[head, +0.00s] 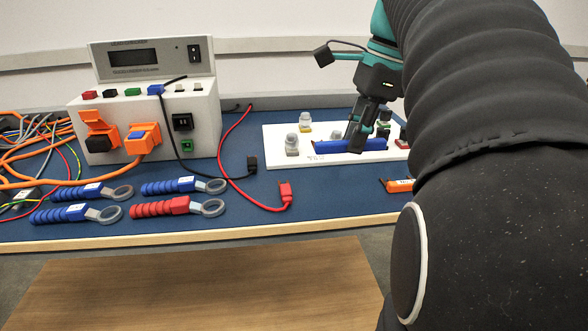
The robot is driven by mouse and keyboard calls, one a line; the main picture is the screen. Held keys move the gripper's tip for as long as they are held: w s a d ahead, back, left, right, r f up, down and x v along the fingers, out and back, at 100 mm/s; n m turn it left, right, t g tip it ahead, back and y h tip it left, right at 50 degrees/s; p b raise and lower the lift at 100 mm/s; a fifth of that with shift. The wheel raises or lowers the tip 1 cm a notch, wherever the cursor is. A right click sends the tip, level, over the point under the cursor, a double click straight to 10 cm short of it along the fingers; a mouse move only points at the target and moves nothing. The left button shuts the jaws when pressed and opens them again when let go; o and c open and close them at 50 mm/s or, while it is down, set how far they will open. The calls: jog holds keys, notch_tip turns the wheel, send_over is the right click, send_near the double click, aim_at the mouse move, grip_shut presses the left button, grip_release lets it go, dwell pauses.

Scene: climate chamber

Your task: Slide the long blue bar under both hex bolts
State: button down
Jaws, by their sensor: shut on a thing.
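My gripper (358,135) is shut on the long blue bar (338,146) over the white board (285,160). The bar lies level, roughly left to right, close above or on the board; I cannot tell if it touches. Two light grey posts with round tops, possibly the hex bolts, stand to its left: one in front (292,144) and one behind (305,122). The bar's left end is just right of the front one, apart from it. The board's right part, with small dark and green parts (384,128), is partly hidden by my gripper and arm.
A white instrument box (203,120) with an orange plug and cables stands at the back left. Several blue-handled ring tools (184,186) and a red-handled one (177,206) lie in front. A red cable (247,178) and a black cable run left of the board. An orange item (399,185) lies before it.

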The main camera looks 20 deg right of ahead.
jog(key=w+r, duration=0.2)
jog(key=w, duration=0.7)
jog(key=b+x, duration=0.1)
jog(key=x, duration=0.1)
jog(key=d+b+x, duration=0.1)
jog(key=x, duration=0.2)
jog(key=b+x, duration=0.2)
jog(key=x, duration=0.1)
jog(key=shift+s+d+f, duration=0.15)
jog(key=shift+s+f, duration=0.1)
jog(key=shift+f, duration=0.2)
jog(key=shift+w, duration=0.1)
dwell(0.3)
jog(key=shift+w+d+r+p, duration=0.15)
jog(key=shift+w+p, duration=0.3)
jog(key=shift+p, duration=0.3)
jog(key=shift+w, duration=0.1)
jog(key=shift+w+d+p, duration=0.1)
jog(key=shift+w+p, duration=0.15)
jog(key=shift+p, duration=0.15)
jog(key=shift+w+d+f+p, duration=0.1)
jog(key=shift+w+f+p, duration=0.1)
jog(key=shift+w+p, duration=0.15)
